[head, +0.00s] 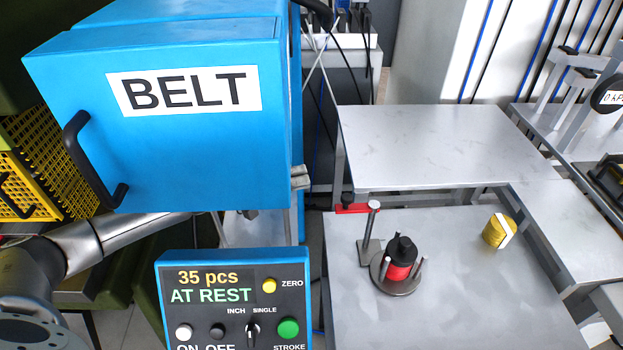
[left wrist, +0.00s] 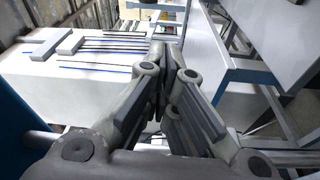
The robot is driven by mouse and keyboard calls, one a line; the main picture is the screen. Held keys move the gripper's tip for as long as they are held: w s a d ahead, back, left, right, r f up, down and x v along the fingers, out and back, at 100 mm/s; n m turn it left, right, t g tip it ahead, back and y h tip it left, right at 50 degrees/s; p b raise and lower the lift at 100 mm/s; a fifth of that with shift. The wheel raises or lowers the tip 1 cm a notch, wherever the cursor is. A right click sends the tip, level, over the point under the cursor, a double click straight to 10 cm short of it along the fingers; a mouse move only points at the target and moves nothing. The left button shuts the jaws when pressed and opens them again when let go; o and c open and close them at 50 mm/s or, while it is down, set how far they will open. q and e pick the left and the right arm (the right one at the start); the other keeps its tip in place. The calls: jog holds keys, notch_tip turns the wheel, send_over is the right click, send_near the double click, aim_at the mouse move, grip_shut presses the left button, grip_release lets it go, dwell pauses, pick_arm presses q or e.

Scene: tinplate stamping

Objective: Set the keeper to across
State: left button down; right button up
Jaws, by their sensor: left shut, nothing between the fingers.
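The blue guard box (head: 196,135) marked BELT is at the upper left of the head view, with its black handle on the left. A small grey metal piece (head: 300,178) shows at its lower right edge. I cannot tell whether this is the keeper or part of my gripper, nor how a keeper is turned. My left arm (head: 75,245) comes in from the left and passes under the box, which hides most of its gripper. In the left wrist view my left gripper (left wrist: 164,50) is shut and empty. My right gripper is out of view.
A control panel (head: 235,300) reading AT REST stands below the box. On the grey table (head: 450,325) are a red and black piece (head: 400,260) on a round stand and a yellow roll (head: 498,232). A bare raised plate (head: 440,145) lies behind.

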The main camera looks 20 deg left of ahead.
pick_arm(q)
jog(key=w+d+p, duration=0.1)
jog(key=d+p, duration=0.2)
jog(key=d, duration=0.5)
jog(key=shift+d, duration=0.2)
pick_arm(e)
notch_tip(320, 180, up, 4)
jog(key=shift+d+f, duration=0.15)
pick_arm(q)
jog(key=shift+p, duration=0.35)
